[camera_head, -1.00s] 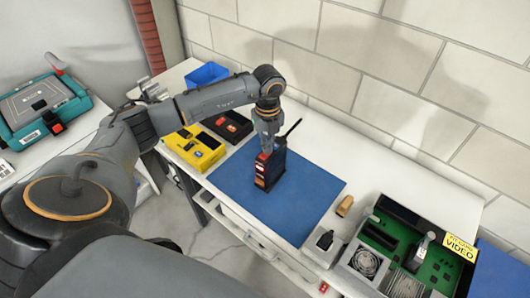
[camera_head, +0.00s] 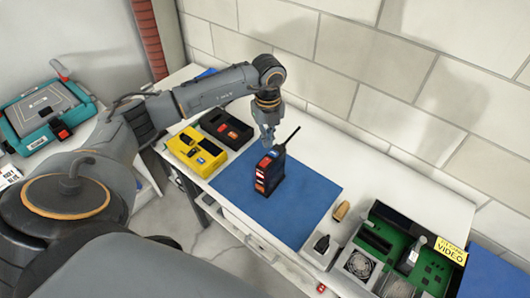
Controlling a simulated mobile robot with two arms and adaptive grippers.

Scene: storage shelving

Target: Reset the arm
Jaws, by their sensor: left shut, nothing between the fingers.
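My left gripper (camera_head: 267,141) points down just above and slightly behind the top of a dark radio with orange and red parts. It is shut and holds nothing. The radio (camera_head: 268,175) stands upright on the blue mat (camera_head: 309,205), its black antenna pointing up to the right. The gripper's fingertips are close to the radio's top; whether they touch it, I cannot tell. My right gripper is not in view.
A yellow case (camera_head: 195,152) and a black-and-red box (camera_head: 226,128) stand left of the mat. A green circuit board (camera_head: 425,262), a fan (camera_head: 359,264) and small parts lie to the right. A brick wall (camera_head: 400,80) rises behind. A teal case (camera_head: 45,112) is on the far-left table.

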